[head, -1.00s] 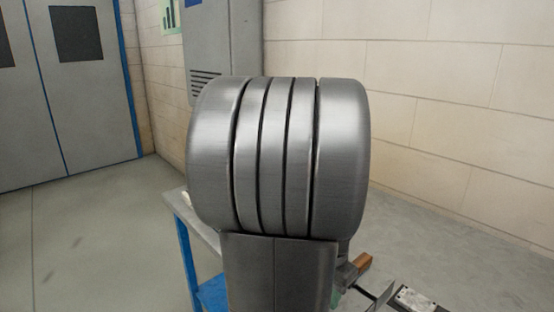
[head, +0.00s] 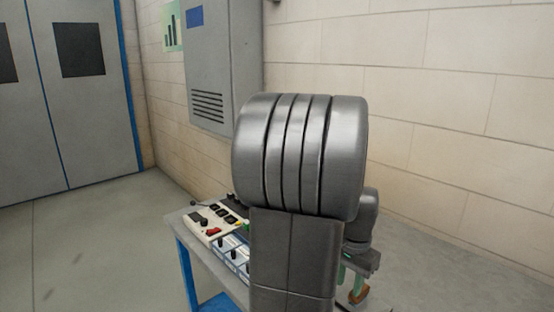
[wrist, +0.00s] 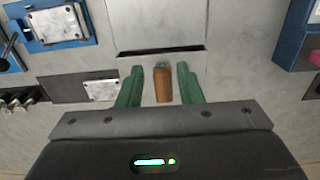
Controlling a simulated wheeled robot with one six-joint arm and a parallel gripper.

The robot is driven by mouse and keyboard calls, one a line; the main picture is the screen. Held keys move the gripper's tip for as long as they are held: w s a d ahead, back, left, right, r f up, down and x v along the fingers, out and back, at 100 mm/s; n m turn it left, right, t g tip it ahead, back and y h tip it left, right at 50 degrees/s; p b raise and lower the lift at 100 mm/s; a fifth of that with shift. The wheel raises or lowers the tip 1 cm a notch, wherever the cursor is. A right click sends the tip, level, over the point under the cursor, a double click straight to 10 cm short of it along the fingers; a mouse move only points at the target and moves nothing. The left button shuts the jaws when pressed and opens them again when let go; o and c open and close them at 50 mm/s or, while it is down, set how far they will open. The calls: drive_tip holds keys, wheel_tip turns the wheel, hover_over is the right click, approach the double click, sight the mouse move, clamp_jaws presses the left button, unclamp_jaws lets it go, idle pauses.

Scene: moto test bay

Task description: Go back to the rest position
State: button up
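My gripper (wrist: 160,72) is open in the wrist view, with its two green fingers spread apart. An orange-brown piece (wrist: 163,86) with a grey end shows between the fingers, with a gap on each side. I cannot tell its height relative to the fingertips. In the head view my gripper (head: 350,281) is at the lower right, partly hidden behind my arm. The orange-brown piece shows beside its fingers there.
A grey bench (head: 199,249) with blue legs carries a control panel (head: 215,222) with switches. The wrist view shows a blue fixture (wrist: 60,24), a metal plate (wrist: 100,90) and a dark slot. A grey cabinet (head: 217,70) hangs on the wall. Floor at left is clear.

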drive_tip(key=w+d+r+p, duration=0.2)
drive_tip(key=w+d+r, duration=0.2)
drive_tip(key=shift+d+p, duration=0.25)
drive_tip(key=shift+p, duration=0.1)
drive_tip(key=shift+r, duration=0.15)
